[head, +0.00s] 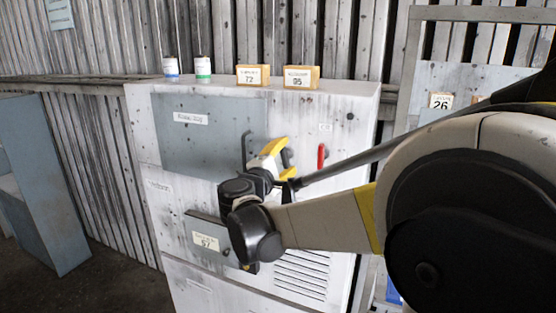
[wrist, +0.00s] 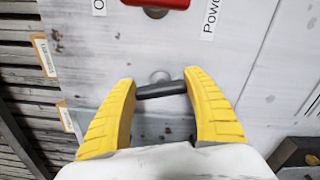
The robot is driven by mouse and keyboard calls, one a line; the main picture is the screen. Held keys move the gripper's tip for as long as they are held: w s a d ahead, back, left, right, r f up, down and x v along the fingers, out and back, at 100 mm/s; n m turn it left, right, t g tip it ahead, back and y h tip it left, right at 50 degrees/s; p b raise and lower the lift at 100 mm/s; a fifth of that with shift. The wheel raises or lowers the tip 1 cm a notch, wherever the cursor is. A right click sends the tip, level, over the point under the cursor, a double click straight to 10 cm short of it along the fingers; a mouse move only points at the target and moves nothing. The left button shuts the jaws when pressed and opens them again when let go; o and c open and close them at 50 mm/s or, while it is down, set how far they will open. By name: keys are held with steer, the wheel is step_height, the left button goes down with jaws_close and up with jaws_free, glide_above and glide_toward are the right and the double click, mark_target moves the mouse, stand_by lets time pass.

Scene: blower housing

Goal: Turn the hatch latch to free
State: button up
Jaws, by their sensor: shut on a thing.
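The hatch latch (wrist: 162,90) is a short dark bar on a round grey boss, on the white cabinet face in the wrist view. The bar spans nearly straight across between the two yellow fingertips of my gripper (wrist: 160,80), tilted slightly. My gripper is shut on it, one finger at each end. In the head view my gripper (head: 282,158) is at the cabinet front, right of the blue-grey hatch panel (head: 200,145). There the latch (head: 287,156) is partly hidden by the yellow fingers. A dark upright handle (head: 245,150) sits at the panel's right edge.
A red handle (head: 321,156) is right of my gripper; it also shows at the top of the wrist view (wrist: 157,3). A lower grey box (head: 205,241) carries a label. Two cans (head: 203,68) and two labelled boxes (head: 253,75) stand on the cabinet top (head: 330,88).

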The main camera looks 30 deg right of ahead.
steer(key=shift+f+m+b, duration=0.15)
steer(key=shift+m+b, duration=0.2)
steer(key=shift+m, duration=1.15)
steer(key=o, duration=1.2)
steer(key=shift+s, duration=0.1)
steer(key=v, duration=1.2)
